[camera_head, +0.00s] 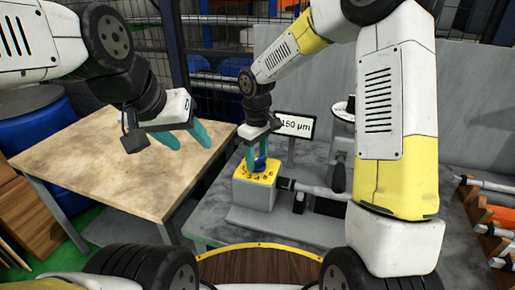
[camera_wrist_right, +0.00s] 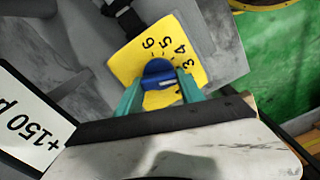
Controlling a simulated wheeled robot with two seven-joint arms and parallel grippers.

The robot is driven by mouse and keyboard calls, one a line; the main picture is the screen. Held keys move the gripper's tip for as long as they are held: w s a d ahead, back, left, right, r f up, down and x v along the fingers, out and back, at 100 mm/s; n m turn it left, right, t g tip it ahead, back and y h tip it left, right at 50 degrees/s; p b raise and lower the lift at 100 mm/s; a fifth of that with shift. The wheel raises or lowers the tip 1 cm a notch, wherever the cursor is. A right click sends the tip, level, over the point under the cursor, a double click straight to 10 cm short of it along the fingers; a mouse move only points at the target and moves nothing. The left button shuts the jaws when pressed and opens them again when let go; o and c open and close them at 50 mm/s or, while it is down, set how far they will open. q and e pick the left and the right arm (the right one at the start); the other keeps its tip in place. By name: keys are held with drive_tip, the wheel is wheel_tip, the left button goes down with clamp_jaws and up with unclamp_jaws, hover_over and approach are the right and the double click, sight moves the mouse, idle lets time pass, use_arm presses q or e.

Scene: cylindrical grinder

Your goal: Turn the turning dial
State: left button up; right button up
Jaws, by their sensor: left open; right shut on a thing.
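The turning dial is a blue knob (camera_wrist_right: 160,82) on a yellow numbered plate (camera_wrist_right: 195,50) in the right wrist view. In the head view the yellow plate (camera_head: 246,176) tops a small block, and the blue knob (camera_head: 260,164) is partly hidden by my fingers. My right gripper (camera_head: 256,157) points down, with its green fingers on either side of the knob. In the right wrist view the right gripper (camera_wrist_right: 160,93) is shut on the knob. My left gripper (camera_head: 188,138) is open and empty above the wooden table.
A sign reading 150 µm (camera_head: 295,125) stands behind the dial. A grinder shaft (camera_head: 315,189) runs right from the dial block. The wooden table (camera_head: 110,160) at left is bare. A rack with several rods (camera_head: 490,210) is at far right.

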sight(257, 157)
drive_tip(key=shift+n, duration=0.5)
drive_tip(key=o, duration=1.3)
drive_tip(key=shift+r, duration=0.1)
wheel_tip(257, 157, up, 8)
drive_tip(key=shift+f, duration=0.15)
